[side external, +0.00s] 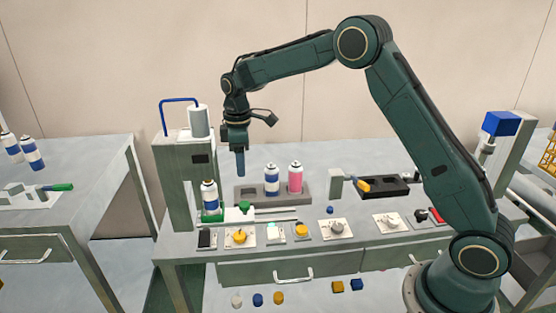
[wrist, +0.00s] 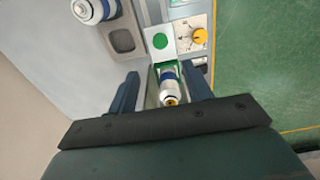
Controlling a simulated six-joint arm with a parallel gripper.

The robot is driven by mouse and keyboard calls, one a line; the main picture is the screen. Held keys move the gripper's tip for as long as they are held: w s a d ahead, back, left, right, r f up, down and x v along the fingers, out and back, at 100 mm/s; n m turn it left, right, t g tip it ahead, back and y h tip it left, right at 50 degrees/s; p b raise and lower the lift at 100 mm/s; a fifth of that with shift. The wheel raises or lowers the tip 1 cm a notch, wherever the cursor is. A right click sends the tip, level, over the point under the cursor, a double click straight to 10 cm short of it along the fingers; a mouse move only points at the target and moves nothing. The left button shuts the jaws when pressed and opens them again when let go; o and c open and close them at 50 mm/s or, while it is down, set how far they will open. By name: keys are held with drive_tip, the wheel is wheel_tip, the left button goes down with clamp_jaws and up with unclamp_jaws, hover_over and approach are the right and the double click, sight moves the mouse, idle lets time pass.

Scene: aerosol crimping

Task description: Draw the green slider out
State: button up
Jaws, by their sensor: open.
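The green slider (side external: 212,216) sits at the foot of the grey crimping stand, with a green knob (side external: 245,207) at its right. In the wrist view the knob (wrist: 160,41) shows as a green disc just beyond a can. A white and blue can (side external: 210,197) stands upright on the slider, below the stand's head; the can also shows in the wrist view (wrist: 170,88), between the finger lines. My gripper (side external: 240,165) is open and empty, pointing down, above the knob and apart from it. The slider's far part is hidden by the can.
A grey rack (side external: 245,194) behind the slider holds a blue-banded can (side external: 272,180) and a pink can (side external: 295,178). The crimping stand (side external: 175,190) rises close on the left. A row of control panels, including a yellow knob (side external: 239,237), lines the front edge.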

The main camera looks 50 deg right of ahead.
sight(245, 203)
wheel_tip(245, 203, down, 13)
drive_tip(key=shift+f, duration=0.15)
idle(0.5)
clamp_jaws()
